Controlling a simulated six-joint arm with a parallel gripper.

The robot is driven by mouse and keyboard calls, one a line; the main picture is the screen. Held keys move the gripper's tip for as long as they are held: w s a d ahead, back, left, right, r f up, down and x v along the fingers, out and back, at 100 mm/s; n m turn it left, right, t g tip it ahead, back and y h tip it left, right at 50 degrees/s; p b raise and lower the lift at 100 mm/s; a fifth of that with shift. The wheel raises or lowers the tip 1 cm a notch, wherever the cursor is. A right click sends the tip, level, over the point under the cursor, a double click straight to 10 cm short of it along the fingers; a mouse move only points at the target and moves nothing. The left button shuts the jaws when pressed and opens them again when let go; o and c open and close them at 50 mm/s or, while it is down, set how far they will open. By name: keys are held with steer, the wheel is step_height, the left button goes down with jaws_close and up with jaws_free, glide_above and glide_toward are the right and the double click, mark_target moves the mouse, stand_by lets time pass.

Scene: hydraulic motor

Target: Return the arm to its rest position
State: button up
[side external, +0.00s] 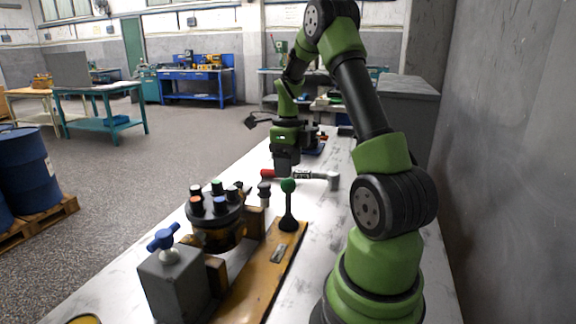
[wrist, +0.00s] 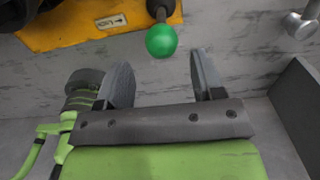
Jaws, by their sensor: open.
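My gripper (wrist: 160,82) shows in the wrist view with its two dark fingers spread apart and nothing between them. In the side view my gripper (side external: 284,170) points down above the white table, behind the green-knobbed lever. The green ball knob (wrist: 161,40) lies beyond the fingers in the wrist view, apart from them. In the side view the green knob (side external: 288,186) tops a black lever standing upright on the yellow base plate (side external: 262,284). My arm is bent in an arch over the table's right side.
The hydraulic motor (side external: 216,222), with several coloured caps on top, sits on the fixture. A grey block (side external: 172,284) with a blue handle stands at the front. A red-handled ratchet tool (side external: 310,175) lies behind the lever. A grey wall (side external: 510,150) stands close on the right.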

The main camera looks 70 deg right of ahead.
steer(key=w+a+r+n+t, duration=0.3)
steer(key=a+r+n, duration=0.8)
steer(key=a+n, duration=0.25)
steer(key=s+a+r+n+t+y, duration=0.1)
steer(key=s+a+n+t, duration=0.1)
steer(key=s+a+n, duration=0.3)
steer(key=s+a+r+n+t+y, duration=0.1)
steer(key=s+a+n, duration=0.4)
steer(key=a+n, duration=0.5)
steer(key=r+n+t, duration=0.1)
steer(key=n, duration=0.2)
steer(key=shift+r, duration=0.3)
steer(key=shift+d+n, duration=0.1)
steer(key=shift+n, duration=0.15)
steer(key=shift+c, duration=0.3)
